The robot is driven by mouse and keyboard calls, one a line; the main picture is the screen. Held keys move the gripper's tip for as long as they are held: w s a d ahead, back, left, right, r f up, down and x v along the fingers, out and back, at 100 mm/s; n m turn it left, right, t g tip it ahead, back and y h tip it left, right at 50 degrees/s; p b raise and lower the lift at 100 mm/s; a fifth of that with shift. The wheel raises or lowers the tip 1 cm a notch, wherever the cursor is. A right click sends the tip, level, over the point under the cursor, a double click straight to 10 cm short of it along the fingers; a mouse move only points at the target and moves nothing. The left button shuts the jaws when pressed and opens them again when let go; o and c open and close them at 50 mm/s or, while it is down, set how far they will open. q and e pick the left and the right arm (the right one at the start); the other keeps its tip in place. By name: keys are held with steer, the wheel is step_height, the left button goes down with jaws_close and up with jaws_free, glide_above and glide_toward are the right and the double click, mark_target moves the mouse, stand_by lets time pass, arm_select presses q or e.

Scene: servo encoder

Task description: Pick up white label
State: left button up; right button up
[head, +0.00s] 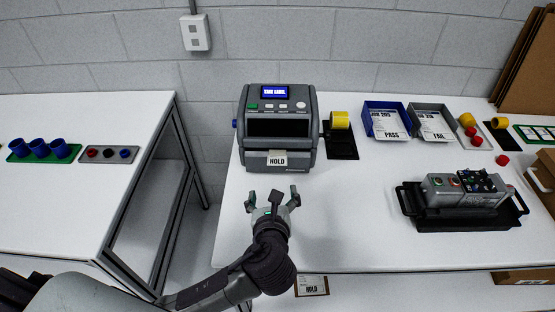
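A white label (277,158) with the word HOLD sticks out of the front slot of the grey label printer (259,129), whose blue screen is lit. My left gripper (273,193) is in front of the printer, over the table's near part, with its fingers spread apart and pointing toward the label. Nothing shows between the fingers, and there is a gap between them and the label. My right gripper cannot be made out in the head view.
A yellow roll (340,120) on a black stand is right of the printer. Blue PASS (387,121) and grey FAIL (432,123) bins stand behind a black tray (463,218) holding a grey device. The table between the printer and tray is clear.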

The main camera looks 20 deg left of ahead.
mark_target(277, 161)
arm_select(q)
steer(key=w, duration=0.2)
steer(key=w+a+m, duration=0.1)
steer(key=w, duration=0.2)
steer(key=w+f+m+p, duration=0.1)
steer(key=w, duration=0.2)
steer(key=shift+w+a+f+t, duration=0.1)
steer(key=shift+w+a+t, duration=0.2)
steer(key=shift+t, duration=0.1)
steer(key=shift+w+a+f, duration=0.1)
steer(key=shift+w+a, duration=0.05)
steer(key=shift+w, duration=0.3)
steer(key=p+x, duration=0.1)
steer(key=x, duration=0.3)
steer(key=shift+w+a+f, duration=0.15)
steer(key=c, duration=0.8)
